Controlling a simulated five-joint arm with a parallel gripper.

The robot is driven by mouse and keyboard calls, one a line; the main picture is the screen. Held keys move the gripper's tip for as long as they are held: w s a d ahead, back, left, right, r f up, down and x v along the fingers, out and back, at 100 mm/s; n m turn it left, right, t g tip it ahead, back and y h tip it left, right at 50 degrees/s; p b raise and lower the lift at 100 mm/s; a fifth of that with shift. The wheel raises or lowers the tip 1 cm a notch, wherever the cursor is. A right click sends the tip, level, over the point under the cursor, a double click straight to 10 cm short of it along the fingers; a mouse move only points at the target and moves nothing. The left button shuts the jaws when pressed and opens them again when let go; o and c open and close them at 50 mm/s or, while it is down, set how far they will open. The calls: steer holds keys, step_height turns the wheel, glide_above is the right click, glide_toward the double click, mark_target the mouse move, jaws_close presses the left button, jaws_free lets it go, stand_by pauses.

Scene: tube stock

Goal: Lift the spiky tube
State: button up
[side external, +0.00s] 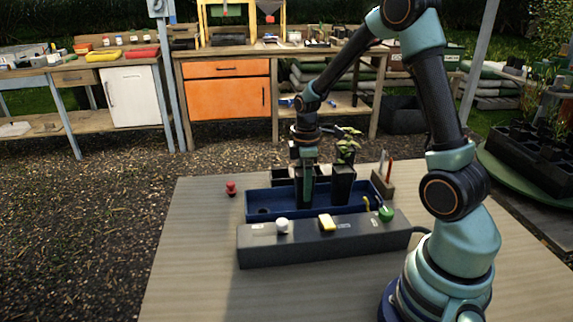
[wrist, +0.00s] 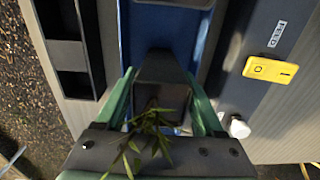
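The spiky tube (wrist: 162,72) is a dark, tapered pot with narrow green leaves rising from its top in the wrist view. It stands between the two green fingers of my gripper (wrist: 160,75). The fingers are close along both its sides, but I cannot tell whether they touch it. In the side view my gripper (side external: 306,190) points down into the blue tray (side external: 260,203), and its near finger hides most of the tube. Another dark tube (side external: 343,186) with a broad-leaved plant stands to the right in the tray.
A long grey box (side external: 325,239) with a white knob (side external: 282,226), a yellow switch (side external: 327,223) and a green knob (side external: 386,214) lies in front of the tray. A black compartment tray (wrist: 74,54) is behind. A red piece (side external: 231,188) sits left. The table's left front is clear.

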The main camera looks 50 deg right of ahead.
jaws_close()
